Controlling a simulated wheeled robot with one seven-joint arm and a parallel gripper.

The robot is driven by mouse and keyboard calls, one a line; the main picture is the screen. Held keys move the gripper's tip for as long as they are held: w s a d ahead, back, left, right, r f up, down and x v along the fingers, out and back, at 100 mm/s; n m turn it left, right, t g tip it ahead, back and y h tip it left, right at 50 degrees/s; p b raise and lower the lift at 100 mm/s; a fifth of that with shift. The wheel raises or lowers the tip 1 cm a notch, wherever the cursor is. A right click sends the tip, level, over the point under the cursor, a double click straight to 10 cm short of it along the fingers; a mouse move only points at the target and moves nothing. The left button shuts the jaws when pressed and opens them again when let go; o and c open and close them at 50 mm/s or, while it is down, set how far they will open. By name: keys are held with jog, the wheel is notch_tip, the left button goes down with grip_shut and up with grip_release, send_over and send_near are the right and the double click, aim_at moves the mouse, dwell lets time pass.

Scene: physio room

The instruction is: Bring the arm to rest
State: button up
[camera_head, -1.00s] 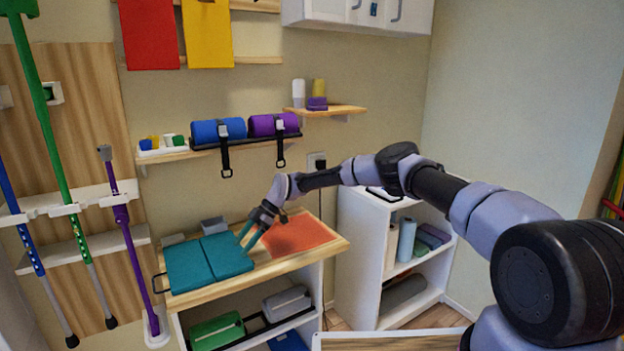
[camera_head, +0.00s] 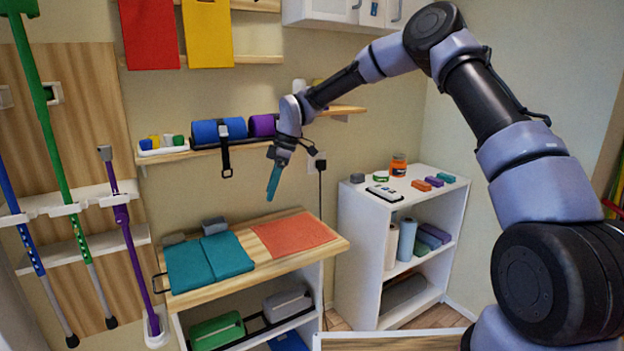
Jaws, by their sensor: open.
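My arm (camera_head: 482,100) reaches in from the right and arches up over the room, its elbow high near the white wall cabinet.
A wall shelf holds a blue roll (camera_head: 217,131) and a purple roll (camera_head: 262,125), partly hidden by my arm. A white shelf unit (camera_head: 352,255) with small items stands right of the bench. Crutches and canes hang on the left. A cable runs down behind the gripper.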

jog(key=s+d+r+m+t+h, duration=0.15)
jog(key=s+d+r+m, duration=0.4)
jog(key=d+r, duration=0.55)
jog(key=s+d+r+m+t+h, duration=0.1)
jog(key=s+d+r+m+t, duration=0.3)
jog(key=d+r+m, duration=0.6)
jog(key=s+d+r+m+t, duration=0.3)
jog(key=s+d+m, duration=0.5)
jog(key=s+d, duration=0.7)
jog(key=s+y, duration=0.1)
jog(key=s, duration=0.2)
jog(key=shift+s+d+r, duration=0.15)
jog(key=shift+s+r, duration=0.05)
jog(key=shift+r, duration=0.1)
